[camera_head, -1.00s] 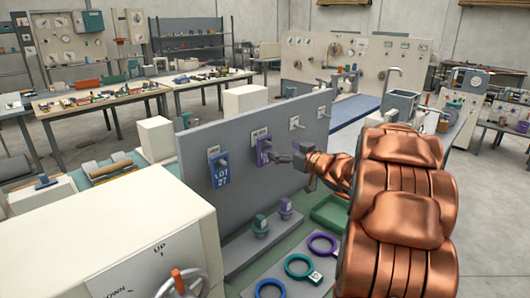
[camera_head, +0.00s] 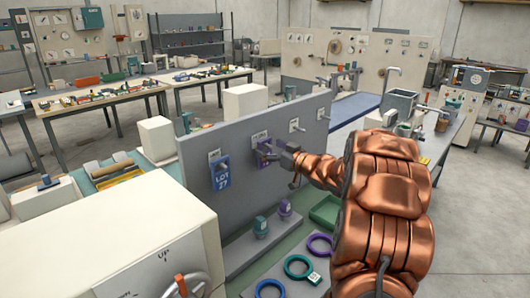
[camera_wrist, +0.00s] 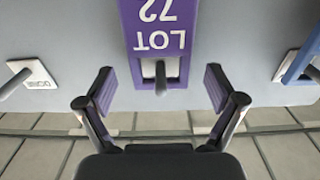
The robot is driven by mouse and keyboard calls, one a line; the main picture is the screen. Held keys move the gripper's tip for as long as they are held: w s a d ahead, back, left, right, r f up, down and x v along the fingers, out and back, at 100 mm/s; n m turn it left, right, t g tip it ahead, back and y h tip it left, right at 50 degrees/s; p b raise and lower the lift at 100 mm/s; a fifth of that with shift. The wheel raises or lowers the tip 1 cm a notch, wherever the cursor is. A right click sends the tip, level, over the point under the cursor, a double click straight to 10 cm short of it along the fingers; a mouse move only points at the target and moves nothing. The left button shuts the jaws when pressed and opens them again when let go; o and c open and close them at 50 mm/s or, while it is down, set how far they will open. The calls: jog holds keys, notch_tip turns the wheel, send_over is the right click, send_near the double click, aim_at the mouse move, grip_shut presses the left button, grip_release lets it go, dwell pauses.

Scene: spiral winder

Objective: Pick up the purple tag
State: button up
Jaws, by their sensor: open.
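The purple tag (camera_wrist: 157,30) hangs on a grey peg on the upright grey panel. In the wrist view it is upside down and reads LOT 72, with the peg sticking out through its lower part. My gripper (camera_wrist: 160,87) is open and empty, with one finger on each side of the tag and clear gaps to both edges. In the head view my gripper (camera_head: 272,154) is at the panel and partly covers the purple tag (camera_head: 263,147).
A blue LOT 27 tag (camera_head: 220,173) hangs left of the purple one on the grey panel (camera_head: 255,108). An empty peg with a white card (camera_wrist: 35,73) is on the other side. Rings, including a teal one (camera_head: 297,267), and small knobs lie below. A large white box (camera_head: 110,245) stands in front.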

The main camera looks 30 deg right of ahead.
jog(key=shift+w+a+f, duration=0.1)
jog(key=shift+w+a, duration=0.05)
jog(key=shift+w, duration=0.35)
jog(key=shift+c, duration=0.4)
jog(key=c, duration=1.2)
